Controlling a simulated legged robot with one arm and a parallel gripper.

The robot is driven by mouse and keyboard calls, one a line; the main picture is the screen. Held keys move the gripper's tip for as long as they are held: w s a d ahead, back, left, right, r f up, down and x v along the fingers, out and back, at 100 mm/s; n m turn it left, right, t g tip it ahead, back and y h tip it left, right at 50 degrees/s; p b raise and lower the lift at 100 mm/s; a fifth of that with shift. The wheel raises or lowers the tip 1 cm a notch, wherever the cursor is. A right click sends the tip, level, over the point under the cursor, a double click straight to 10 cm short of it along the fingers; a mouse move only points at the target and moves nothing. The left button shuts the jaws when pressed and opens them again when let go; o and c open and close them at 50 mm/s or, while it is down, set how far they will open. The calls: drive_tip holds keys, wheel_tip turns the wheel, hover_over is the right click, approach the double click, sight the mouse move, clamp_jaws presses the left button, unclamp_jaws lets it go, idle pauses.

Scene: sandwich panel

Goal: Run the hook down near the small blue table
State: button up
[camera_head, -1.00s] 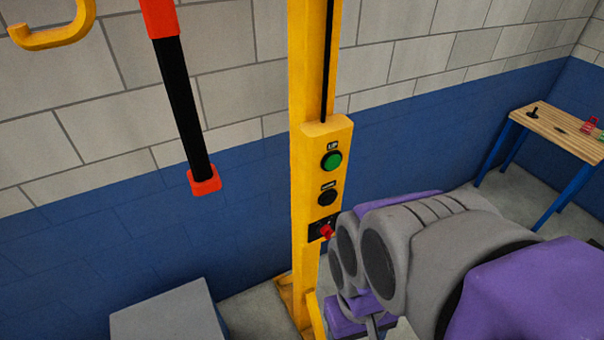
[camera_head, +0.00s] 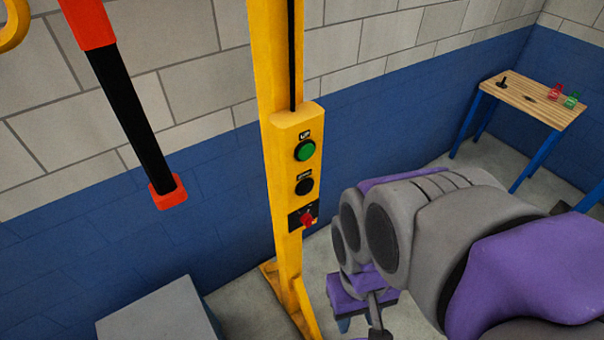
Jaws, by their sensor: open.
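The yellow hook (camera_head: 12,28) shows only in part at the top left edge, hanging high in front of the wall. The yellow post (camera_head: 278,75) carries a control box with a green up button (camera_head: 305,151), a black button (camera_head: 304,186) below it, and a red switch (camera_head: 307,220) at the bottom. The small blue table (camera_head: 533,98) with a wooden top stands at the right by the wall. My gripper (camera_head: 360,318) is open, low and to the right of the post, apart from the buttons, and partly hidden by my arm.
A black bar with red ends (camera_head: 133,115) hangs left of the post. A grey box (camera_head: 160,312) stands on the floor at the lower left. Small red and green items (camera_head: 570,98) lie on the table.

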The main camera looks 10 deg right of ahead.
drive_tip(key=f+b, duration=0.2)
drive_tip(key=f, duration=0.1)
drive_tip(key=f+b, duration=0.6)
drive_tip(key=shift+d, duration=0.3)
clamp_jaws()
drive_tip(key=shift+a+f+b, duration=0.15)
drive_tip(key=shift+a+b, duration=0.15)
drive_tip(key=shift+a, duration=0.1)
drive_tip(key=shift+d, duration=0.15)
